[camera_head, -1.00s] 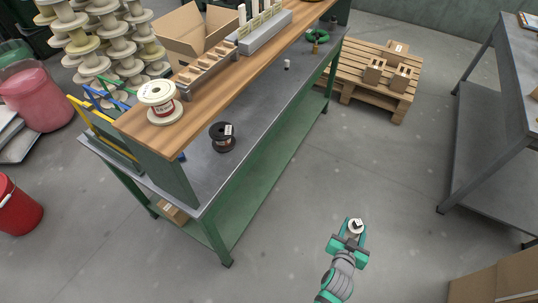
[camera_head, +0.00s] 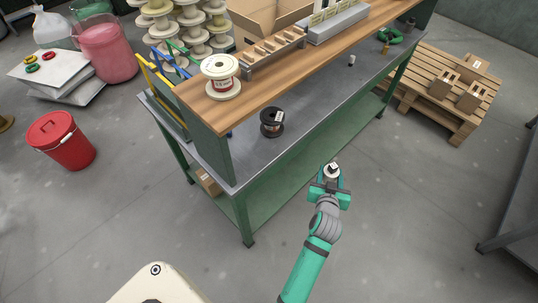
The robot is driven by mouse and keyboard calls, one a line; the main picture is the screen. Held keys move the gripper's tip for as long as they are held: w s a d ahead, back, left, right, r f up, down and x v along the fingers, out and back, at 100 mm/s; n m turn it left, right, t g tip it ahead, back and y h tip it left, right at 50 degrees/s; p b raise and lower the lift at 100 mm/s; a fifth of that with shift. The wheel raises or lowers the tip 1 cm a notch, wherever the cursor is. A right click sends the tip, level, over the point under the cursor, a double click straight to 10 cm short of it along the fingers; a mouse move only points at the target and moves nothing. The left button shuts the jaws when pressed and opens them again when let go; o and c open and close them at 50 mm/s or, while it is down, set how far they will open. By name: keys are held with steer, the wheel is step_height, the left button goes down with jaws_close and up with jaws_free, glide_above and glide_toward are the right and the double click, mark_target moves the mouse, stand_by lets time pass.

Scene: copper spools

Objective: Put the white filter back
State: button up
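My gripper (camera_head: 331,182) is in front of the green workbench, over the floor. A small white round piece with a black-and-white mark (camera_head: 332,171) sits between its fingers, and they appear closed on it. Whether this is the white filter is too small to tell. Another small white piece (camera_head: 351,60) stands on the bench's grey lower top near the back. A grey block with a row of upright pieces (camera_head: 338,22) stands on the wooden shelf.
A white spool (camera_head: 221,70) and a wooden slotted rack (camera_head: 272,52) are on the wooden shelf (camera_head: 215,112). A dark spool (camera_head: 272,122) stands on the grey top (camera_head: 240,160). A red bucket (camera_head: 62,142) is at left, a pallet (camera_head: 425,98) at right. Floor between is clear.

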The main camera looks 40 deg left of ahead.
steer(key=s+a+r+n+g+y, duration=0.1)
steer(key=s+a+r+n+y, duration=0.1)
steer(key=a+r, duration=0.35)
steer(key=s+a+r+n+g+y, duration=0.1)
steer(key=a+r+y, duration=0.1)
steer(key=a, duration=0.6)
step_height(320, 180, up, 6)
steer(key=n+g+y, duration=0.3)
steer(key=n+g, duration=0.1)
steer(key=n, duration=0.1)
glide_above(252, 155)
steer(key=shift+h, duration=0.3)
step_height(252, 155, down, 4)
steer(key=shift+f, duration=2.55)
steer(key=shift+f, duration=0.1)
steer(key=o, duration=1.1)
